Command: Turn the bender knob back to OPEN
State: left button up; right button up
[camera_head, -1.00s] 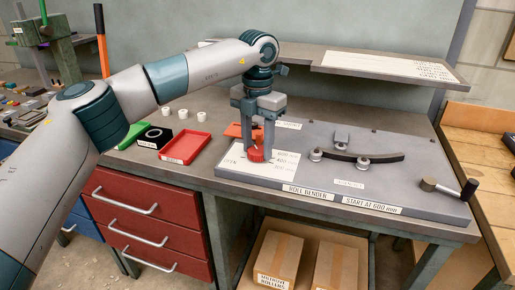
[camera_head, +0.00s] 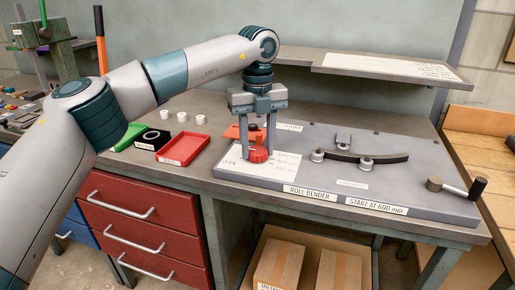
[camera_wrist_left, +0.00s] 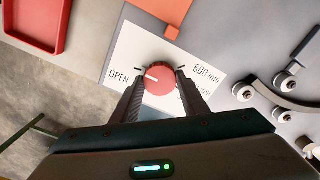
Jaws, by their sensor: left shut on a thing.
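The red bender knob (camera_head: 258,156) sits on a white dial plate (camera_head: 283,175) at the left end of the roll bender. My left gripper (camera_head: 258,150) points down over it, with one finger on each side. In the left wrist view, the fingertips (camera_wrist_left: 159,84) are shut on the round red knob (camera_wrist_left: 160,75). A white pointer mark on the knob points left, toward the printed word OPEN (camera_wrist_left: 120,76). The 600 mm label (camera_wrist_left: 206,73) is at the right; labels below it are partly hidden by a finger. My right gripper is not in view.
A curved dark bar (camera_head: 362,156) lies among the bender's rollers. A crank handle (camera_head: 458,186) is at the right end. Red (camera_head: 183,149) and green (camera_head: 128,137) trays stand left of the bender. An orange-red part (camera_head: 233,132) is behind the knob, and a shelf (camera_head: 330,62) runs along the back.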

aim_at(258, 150)
pick_arm(q)
jog(key=shift+w+r+n+b, duration=0.1)
jog(key=shift+n+b, duration=0.2)
jog(key=shift+n, duration=0.8)
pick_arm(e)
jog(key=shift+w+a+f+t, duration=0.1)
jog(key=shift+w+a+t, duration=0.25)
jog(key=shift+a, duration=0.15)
pick_arm(q)
jog(key=o, duration=1.1)
jog(key=shift+c, duration=0.2)
jog(key=shift+r, duration=0.1)
notch_tip(258, 150, up, 17)
jog(key=p, duration=0.1)
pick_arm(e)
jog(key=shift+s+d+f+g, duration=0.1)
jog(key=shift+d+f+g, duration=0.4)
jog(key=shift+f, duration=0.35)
